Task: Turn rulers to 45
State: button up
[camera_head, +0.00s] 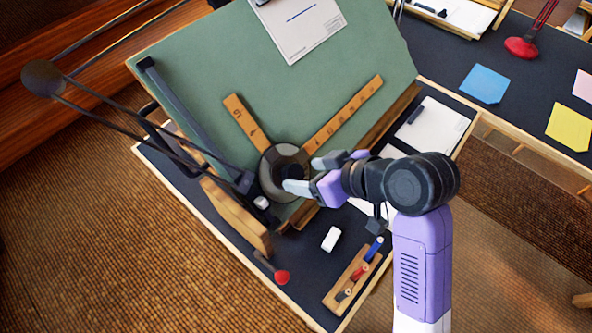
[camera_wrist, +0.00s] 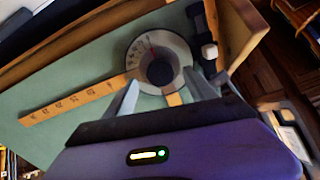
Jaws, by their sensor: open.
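Two wooden rulers form an L on the tilted green drafting board (camera_head: 200,50). The long ruler (camera_head: 343,112) runs up to the right and the short ruler (camera_head: 243,122) up to the left. Both meet at a round grey protractor head (camera_head: 270,183) with a dark central knob, near the board's lower edge. My gripper (camera_head: 304,174) is open in front of the head. In the wrist view, the fingers (camera_wrist: 158,100) are apart and the knob (camera_wrist: 160,72) shows just beyond and between them. I cannot tell whether they touch it. The scale is too small to read.
A white sheet (camera_head: 300,28) lies on the upper board. The dark desk holds a white eraser (camera_head: 331,239), a wooden pen tray (camera_head: 352,282) and a notepad (camera_head: 432,125).

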aim_at(297, 174)
jog(key=shift+x, duration=2.3)
grip_shut()
